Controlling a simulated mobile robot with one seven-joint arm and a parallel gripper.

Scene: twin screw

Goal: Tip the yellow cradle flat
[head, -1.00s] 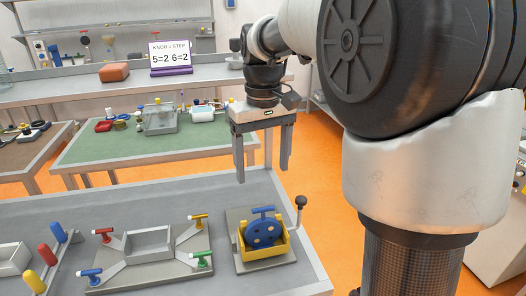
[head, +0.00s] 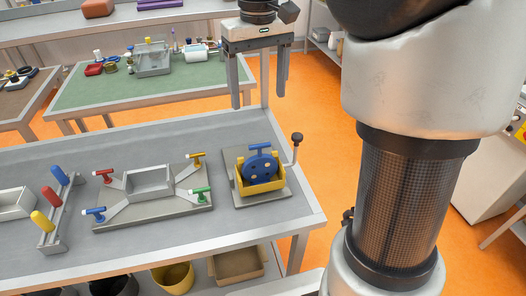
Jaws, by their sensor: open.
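The yellow cradle (head: 266,185) sits on a grey base plate (head: 244,203) near the right end of the grey table. It holds a blue disc (head: 257,168) with several tan spots and a blue T-shaped handle on top. A lever with a dark round knob (head: 297,138) stands up at the right of the base plate. My gripper (head: 259,98) is open and empty, fingers pointing down. In the picture it is above the cradle, well apart from it; its exact depth is hard to tell.
Left of the cradle is a grey tray fixture (head: 150,184) with red, yellow, blue and green handles. Further left is a rack with red, blue and yellow handles (head: 50,200). A green-topped table (head: 125,90) stands behind. Bins (head: 172,276) sit beneath the grey table.

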